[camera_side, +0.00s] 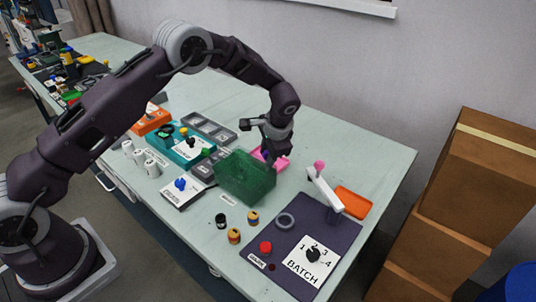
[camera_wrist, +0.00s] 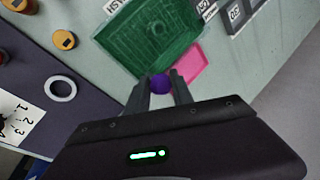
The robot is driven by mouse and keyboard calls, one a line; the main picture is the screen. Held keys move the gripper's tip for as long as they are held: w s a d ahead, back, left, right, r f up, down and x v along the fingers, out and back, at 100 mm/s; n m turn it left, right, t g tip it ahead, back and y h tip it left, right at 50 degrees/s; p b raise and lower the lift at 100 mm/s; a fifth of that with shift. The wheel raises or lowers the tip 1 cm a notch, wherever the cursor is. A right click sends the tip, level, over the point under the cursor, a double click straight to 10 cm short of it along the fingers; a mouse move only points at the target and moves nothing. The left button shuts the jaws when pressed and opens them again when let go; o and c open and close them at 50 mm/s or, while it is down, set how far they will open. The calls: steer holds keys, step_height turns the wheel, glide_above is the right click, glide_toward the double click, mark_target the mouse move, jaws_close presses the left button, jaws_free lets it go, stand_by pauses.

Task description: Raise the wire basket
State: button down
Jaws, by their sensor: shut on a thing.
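The green wire basket (camera_side: 246,177) is in the middle of the table in the side view. It also shows at the top of the wrist view (camera_wrist: 148,35), just beyond my fingertips. My gripper (camera_side: 268,158) points down at the basket's far right edge. In the wrist view my gripper's fingers (camera_wrist: 159,80) are shut on a purple round knob (camera_wrist: 160,85). The knob sits close to the basket's edge; I cannot tell how the two are joined. I cannot tell whether the basket's bottom touches the table.
A pink tray (camera_side: 278,162) lies right behind the basket. Small jars (camera_side: 234,236) stand in front; a teal box (camera_side: 183,150) is left.

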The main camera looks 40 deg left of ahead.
steer(key=shift+r, duration=0.15)
stand_by(0.6)
step_height(320, 180, up, 6)
steer(key=shift+r, duration=0.15)
steer(key=c, duration=1.1)
jaws_free()
steer(key=v, duration=0.7)
